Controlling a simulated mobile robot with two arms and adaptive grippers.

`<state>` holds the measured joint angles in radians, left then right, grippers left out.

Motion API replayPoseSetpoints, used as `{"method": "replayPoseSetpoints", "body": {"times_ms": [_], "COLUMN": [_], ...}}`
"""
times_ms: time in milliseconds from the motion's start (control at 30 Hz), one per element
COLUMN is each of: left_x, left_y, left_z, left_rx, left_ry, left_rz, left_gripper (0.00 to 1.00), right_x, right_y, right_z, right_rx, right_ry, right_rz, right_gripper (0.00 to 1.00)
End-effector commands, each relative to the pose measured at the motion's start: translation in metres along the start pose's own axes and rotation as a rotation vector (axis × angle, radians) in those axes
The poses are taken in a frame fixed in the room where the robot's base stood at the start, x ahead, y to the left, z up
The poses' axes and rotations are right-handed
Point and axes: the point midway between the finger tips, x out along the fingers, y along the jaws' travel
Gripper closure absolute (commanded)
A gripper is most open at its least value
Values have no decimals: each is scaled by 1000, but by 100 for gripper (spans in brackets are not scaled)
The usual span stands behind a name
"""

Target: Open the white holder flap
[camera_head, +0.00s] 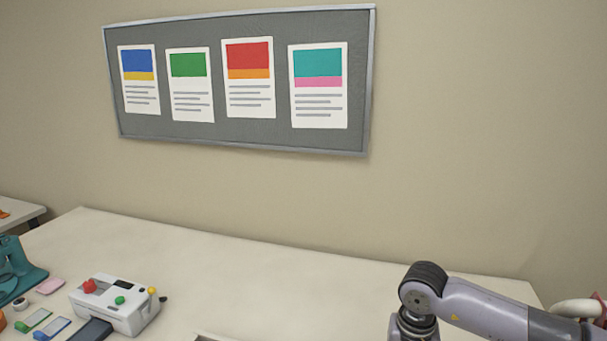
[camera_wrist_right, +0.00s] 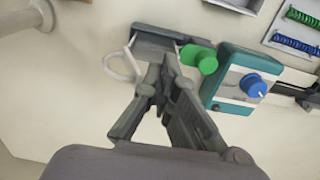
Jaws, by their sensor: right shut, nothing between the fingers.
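I cannot make out for sure which part is the white holder flap. In the right wrist view, a white loop (camera_wrist_right: 122,66) stands beside a dark grey bracket (camera_wrist_right: 168,42). My right gripper (camera_wrist_right: 170,62) is shut and empty, with its fingertips close to the bracket and just right of the loop. I cannot tell whether they touch. In the head view only part of my right arm shows at the lower right; its gripper is out of frame. My left gripper is in neither view.
Right of the fingertips are a green knob (camera_wrist_right: 200,58) and a teal box (camera_wrist_right: 238,78) with a blue knob (camera_wrist_right: 253,86). Green and blue coils (camera_wrist_right: 297,32) lie beyond. In the head view, a white machine (camera_head: 115,306) stands on the left of the table (camera_head: 250,272); the table's middle is clear.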

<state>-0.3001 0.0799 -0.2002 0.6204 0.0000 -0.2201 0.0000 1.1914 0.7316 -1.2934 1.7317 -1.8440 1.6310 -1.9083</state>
Motion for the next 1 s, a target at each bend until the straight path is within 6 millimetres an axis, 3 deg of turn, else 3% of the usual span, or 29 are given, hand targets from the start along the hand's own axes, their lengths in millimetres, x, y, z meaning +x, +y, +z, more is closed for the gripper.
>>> {"method": "replayPoseSetpoints", "body": {"times_ms": [1000], "left_x": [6], "left_y": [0], "left_z": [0], "left_rx": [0], "left_ry": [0], "left_rz": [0], "left_gripper": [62], "right_x": [-7], "right_y": [25], "right_z": [0], "right_rx": [0], "right_ry": [0], "right_rz": [0], "right_gripper": [100]}}
